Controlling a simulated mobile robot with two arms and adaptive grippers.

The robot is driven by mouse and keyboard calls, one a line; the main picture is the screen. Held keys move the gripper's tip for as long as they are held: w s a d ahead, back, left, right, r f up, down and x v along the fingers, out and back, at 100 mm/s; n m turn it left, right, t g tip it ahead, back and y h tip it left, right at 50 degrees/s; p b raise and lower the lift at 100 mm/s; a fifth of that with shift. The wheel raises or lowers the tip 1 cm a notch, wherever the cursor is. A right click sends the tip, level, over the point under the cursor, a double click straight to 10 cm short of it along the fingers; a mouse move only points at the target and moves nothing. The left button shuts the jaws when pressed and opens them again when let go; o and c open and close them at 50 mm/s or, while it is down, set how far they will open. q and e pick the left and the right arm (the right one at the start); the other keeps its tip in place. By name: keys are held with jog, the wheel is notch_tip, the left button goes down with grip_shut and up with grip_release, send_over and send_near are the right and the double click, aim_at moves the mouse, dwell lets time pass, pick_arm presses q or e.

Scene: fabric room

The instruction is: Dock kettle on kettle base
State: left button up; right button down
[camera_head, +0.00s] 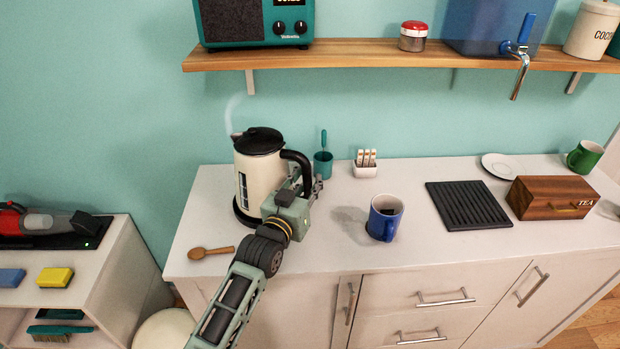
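The cream kettle (257,175) with a black lid and black handle stands upright at the left part of the white counter. Faint steam rises by its spout. A black rim, apparently the kettle base (240,215), shows under the kettle's lower left edge; the rest is hidden by the kettle and my arm. I cannot tell whether the kettle is fully seated on it. My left gripper (308,187) is at the kettle's handle, on its right side. Its fingers are partly hidden, so I cannot tell whether they are closed on the handle. My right gripper is not in view.
A wooden spoon (211,252) lies front left. A blue mug (385,217) stands right of my arm. A teal cup (323,164) and white holder (365,168) stand behind. A black slatted mat (467,205) and tea box (552,198) are right. A wooden shelf (360,56) hangs above.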

pick_arm(q)
jog(key=shift+r+p+v, duration=0.15)
jog(key=shift+p+v, duration=0.3)
jog(key=shift+v, duration=0.15)
jog(key=shift+r+p+v, duration=0.15)
jog(key=shift+p+v, duration=0.25)
jog(key=shift+v, duration=0.15)
jog(key=shift+p+v, duration=0.95)
jog(key=shift+v, duration=0.35)
jog(key=p+v, duration=0.3)
jog(key=v, duration=0.2)
jog(key=shift+s+a+f, duration=0.15)
jog(key=shift+s+a, duration=0.05)
jog(key=shift+s, duration=0.15)
